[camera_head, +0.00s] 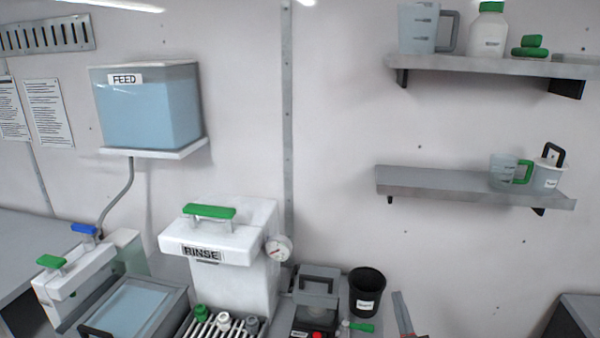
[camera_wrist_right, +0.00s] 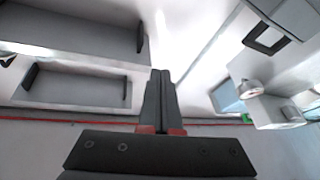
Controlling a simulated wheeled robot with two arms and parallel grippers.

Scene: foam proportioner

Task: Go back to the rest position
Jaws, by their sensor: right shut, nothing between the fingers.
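My right gripper (camera_head: 402,312) shows at the bottom of the head view, right of the black cup, with only its grey fingers and a little red visible. In the right wrist view its two dark fingers (camera_wrist_right: 160,100) lie together, shut, with nothing between them. The fingers point up towards the wall and stand clear of the things around them. My left gripper is in neither view.
A FEED tank (camera_head: 150,105) hangs on the wall. The white RINSE unit (camera_head: 235,255) and black cup (camera_head: 367,292) stand below. Two wall shelves, upper (camera_head: 480,66) and lower (camera_head: 430,183), hold jugs and containers. Bare wall lies between the lower shelf and my right gripper.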

